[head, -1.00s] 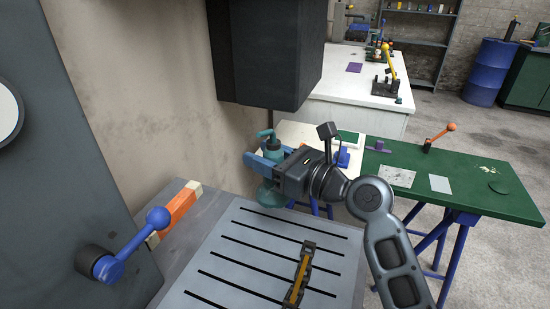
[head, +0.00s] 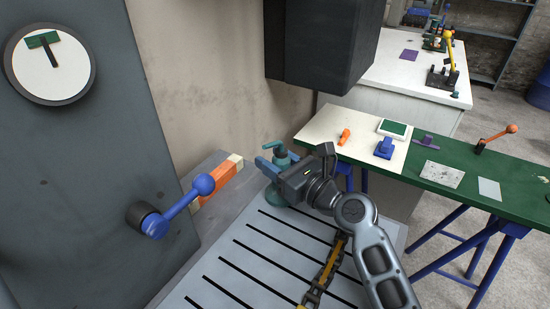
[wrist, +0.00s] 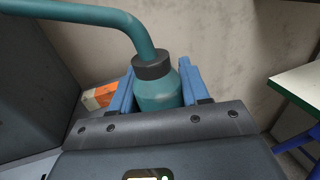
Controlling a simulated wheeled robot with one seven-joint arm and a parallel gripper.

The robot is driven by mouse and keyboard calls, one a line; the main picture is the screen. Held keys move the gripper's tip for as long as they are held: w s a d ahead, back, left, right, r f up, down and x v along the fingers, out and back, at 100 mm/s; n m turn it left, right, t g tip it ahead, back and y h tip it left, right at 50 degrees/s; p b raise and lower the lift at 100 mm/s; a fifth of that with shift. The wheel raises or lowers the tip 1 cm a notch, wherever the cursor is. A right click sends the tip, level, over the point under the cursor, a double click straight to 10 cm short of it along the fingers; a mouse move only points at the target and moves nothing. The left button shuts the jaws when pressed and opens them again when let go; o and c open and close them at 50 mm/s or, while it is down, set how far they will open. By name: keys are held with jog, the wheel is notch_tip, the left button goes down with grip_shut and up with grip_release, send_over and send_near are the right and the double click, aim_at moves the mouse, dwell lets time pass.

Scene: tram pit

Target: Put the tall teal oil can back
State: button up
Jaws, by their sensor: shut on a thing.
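The tall teal oil can (head: 279,191) is upright at the far corner of the slotted grey table (head: 228,262). Its base is at or just above the table surface; I cannot tell if it touches. In the wrist view the oil can (wrist: 156,88) has a dark collar and a bent teal spout running to the upper left. My gripper (head: 270,165) has blue fingers and is shut on the can's body. In the wrist view the gripper (wrist: 155,90) has one finger on each side of the can. The can's lower part is hidden there.
A blue-knobbed lever (head: 180,206) sticks out from the grey machine panel at left, near an orange-and-cream block (head: 217,184). A dark box (head: 325,45) hangs above. A chain with yellow parts (head: 325,272) lies on the table. A green bench (head: 470,170) stands at right.

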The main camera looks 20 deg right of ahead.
jog(key=shift+f, duration=0.2)
jog(key=o, duration=1.2)
jog(key=shift+f+b, duration=0.15)
jog(key=shift+b, duration=0.45)
jog(key=v, duration=0.7)
jog(key=shift+s+d+r+b, duration=0.25)
jog(key=shift+s+b, duration=0.1)
